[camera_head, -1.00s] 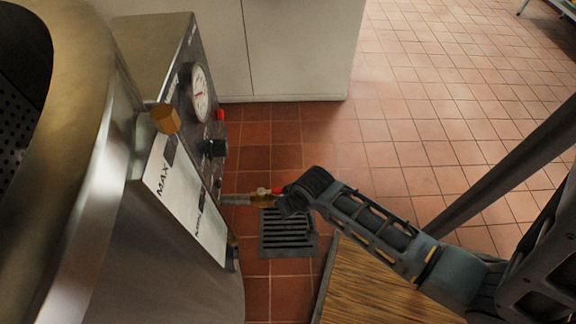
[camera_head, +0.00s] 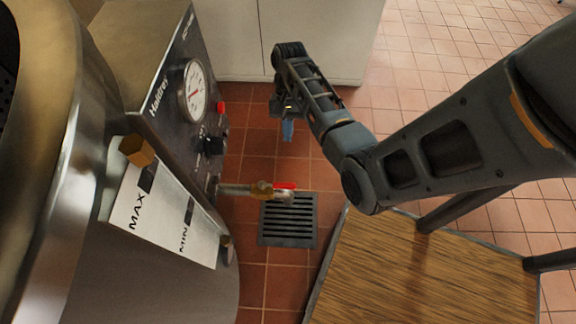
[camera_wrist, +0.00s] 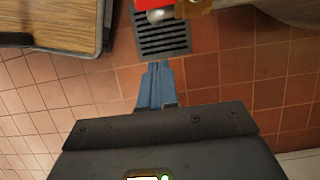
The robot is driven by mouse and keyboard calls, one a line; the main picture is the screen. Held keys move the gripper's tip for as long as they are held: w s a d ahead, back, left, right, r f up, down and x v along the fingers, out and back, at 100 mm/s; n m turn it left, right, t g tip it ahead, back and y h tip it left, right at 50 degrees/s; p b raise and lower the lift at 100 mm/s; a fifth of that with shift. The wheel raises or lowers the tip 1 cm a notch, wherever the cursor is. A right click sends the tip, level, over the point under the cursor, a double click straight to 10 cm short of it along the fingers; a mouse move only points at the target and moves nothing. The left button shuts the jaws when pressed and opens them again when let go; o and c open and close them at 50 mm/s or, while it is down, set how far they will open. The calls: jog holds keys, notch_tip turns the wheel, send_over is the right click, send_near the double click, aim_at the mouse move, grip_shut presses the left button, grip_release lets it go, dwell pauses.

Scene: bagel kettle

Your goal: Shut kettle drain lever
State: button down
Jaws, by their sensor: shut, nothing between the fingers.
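The kettle (camera_head: 100,200) is a large steel vessel at the left of the head view. Its drain pipe with a brass valve (camera_head: 258,190) sticks out to the right from the low side. A red drain lever (camera_head: 285,186) sits on the valve and lies roughly along the pipe, pointing away from the kettle. In the wrist view the red lever (camera_wrist: 155,4) shows at the top edge, partly cut off. My gripper (camera_head: 288,130) is beyond the valve, apart from it, with its blue fingers pointing down. In the wrist view the fingers (camera_wrist: 156,82) are together and empty.
A floor drain grate (camera_head: 288,222) lies under the valve outlet. A wood-topped table (camera_head: 420,270) stands at the lower right. A control panel with a gauge (camera_head: 194,90) and black knob (camera_head: 212,143) stands left of my gripper. A pale cabinet (camera_head: 300,35) is behind.

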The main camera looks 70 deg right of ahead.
aim_at(277, 185)
jog(key=shift+f, duration=0.15)
jog(key=s+a+f+b, duration=0.2)
jog(key=a+f+b, duration=0.1)
jog(key=a+f, duration=0.4)
notch_tip(277, 185, down, 2)
jog(key=shift+s+a+f, duration=0.1)
jog(key=shift+s+a, duration=0.05)
jog(key=shift+s, duration=0.2)
jog(key=shift+s+a+r, duration=0.1)
jog(key=shift+r, duration=0.1)
dwell(0.4)
